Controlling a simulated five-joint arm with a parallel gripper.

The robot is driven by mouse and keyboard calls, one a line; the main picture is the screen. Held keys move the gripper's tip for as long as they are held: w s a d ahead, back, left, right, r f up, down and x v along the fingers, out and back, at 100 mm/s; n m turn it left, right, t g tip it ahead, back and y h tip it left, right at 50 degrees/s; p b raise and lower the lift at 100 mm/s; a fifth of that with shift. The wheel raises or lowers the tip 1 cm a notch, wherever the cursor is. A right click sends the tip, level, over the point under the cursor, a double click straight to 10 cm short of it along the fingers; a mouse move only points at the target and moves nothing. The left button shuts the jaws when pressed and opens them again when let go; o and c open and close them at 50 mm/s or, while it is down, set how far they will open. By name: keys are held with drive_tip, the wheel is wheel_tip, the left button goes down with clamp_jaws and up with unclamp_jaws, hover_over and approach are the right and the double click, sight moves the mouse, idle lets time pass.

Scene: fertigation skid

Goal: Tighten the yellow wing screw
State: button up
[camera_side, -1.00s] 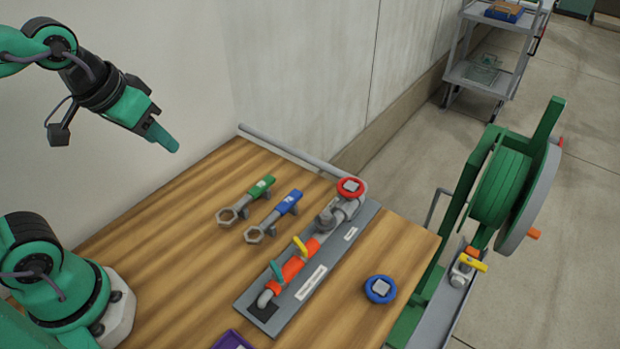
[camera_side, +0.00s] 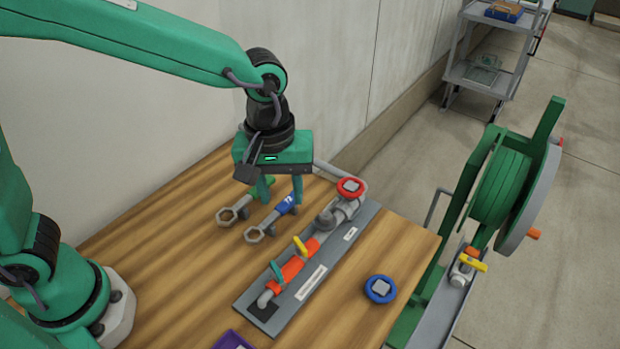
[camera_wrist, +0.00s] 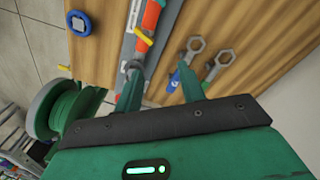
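A small yellow wing-shaped piece (camera_side: 300,246), which I take for the yellow wing screw, stands on the orange section of a pipe (camera_side: 291,268) on the bench plate. It also shows in the wrist view (camera_wrist: 146,39), up and left of the gap between my fingers. A teal wing piece (camera_side: 278,272) stands nearer the pipe's front end. My gripper (camera_side: 279,198) is open and empty, pointing down above the handles of two wrenches, behind and left of the yellow piece. Its fingers show apart in the wrist view (camera_wrist: 160,82).
A blue-handled wrench (camera_side: 268,222) and a green-handled wrench (camera_side: 236,207) lie left of the pipe. A red handwheel (camera_side: 350,187) tops its far end. A blue handwheel (camera_side: 380,289) lies right of the plate. A green hose reel (camera_side: 500,188) with a yellow-levered valve (camera_side: 473,264) stands beyond the bench.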

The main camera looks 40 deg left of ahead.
sight(299, 243)
drive_tip(key=shift+n+g, duration=0.3)
drive_tip(key=shift+n, duration=0.2)
drive_tip(key=d+f, duration=0.1)
drive_tip(key=d, duration=0.1)
drive_tip(key=d+f, duration=0.1)
drive_tip(key=shift+s+d+f, duration=0.1)
drive_tip(key=shift+d+f, duration=0.25)
drive_tip(key=shift+f, duration=0.1)
drive_tip(key=shift+f, duration=3.8)
drive_tip(key=shift+c, duration=0.4)
clamp_jaws()
